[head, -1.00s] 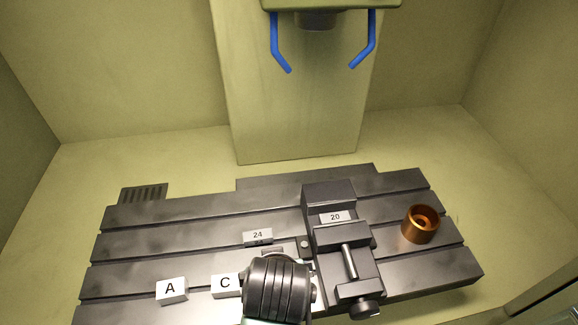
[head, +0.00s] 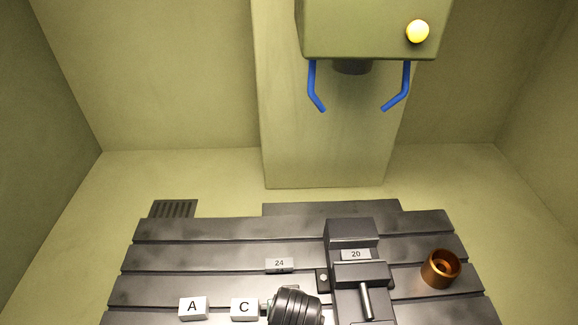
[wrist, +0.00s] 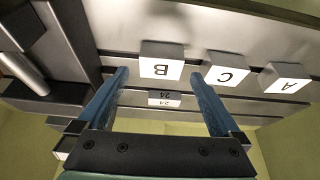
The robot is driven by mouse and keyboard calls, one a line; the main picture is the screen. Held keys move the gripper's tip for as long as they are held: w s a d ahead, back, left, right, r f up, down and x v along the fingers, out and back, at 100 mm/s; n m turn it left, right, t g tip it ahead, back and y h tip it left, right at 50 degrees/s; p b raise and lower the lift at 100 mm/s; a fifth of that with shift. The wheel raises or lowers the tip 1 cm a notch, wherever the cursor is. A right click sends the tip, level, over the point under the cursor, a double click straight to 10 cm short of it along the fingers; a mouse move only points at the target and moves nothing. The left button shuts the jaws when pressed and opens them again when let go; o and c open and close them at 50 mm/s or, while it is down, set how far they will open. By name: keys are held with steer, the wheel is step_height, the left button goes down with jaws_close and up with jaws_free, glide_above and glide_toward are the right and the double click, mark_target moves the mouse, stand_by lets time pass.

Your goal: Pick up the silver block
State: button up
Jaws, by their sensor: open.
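A small silver-grey block marked 24 (head: 279,264) sits on the slotted table, left of the vise. It also shows between my fingers in the wrist view (wrist: 164,100). No other block is plainly the silver one. My gripper (wrist: 158,76) is open, with two blue fingers apart and nothing held between them. A block marked B (wrist: 161,62) lies near the fingertips, beyond the 24 block in the wrist view. In the head view my dark ribbed wrist hides the spot where B stands, and my fingers do not show.
Blocks marked A (head: 192,308) and C (head: 244,309) stand left of my wrist. A vise (head: 350,232) with a plate marked 20 (head: 355,254) stands to the right. A copper-coloured cup (head: 440,268) is farther right. A machine head with blue nozzles (head: 360,35) hangs above the back.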

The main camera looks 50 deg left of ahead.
steer(key=shift+p+x, duration=0.35)
steer(key=shift+x, duration=1.9)
steer(key=shift+c, duration=0.2)
steer(key=shift+a, duration=0.1)
steer(key=c, duration=1.5)
steer(key=shift+r, duration=0.1)
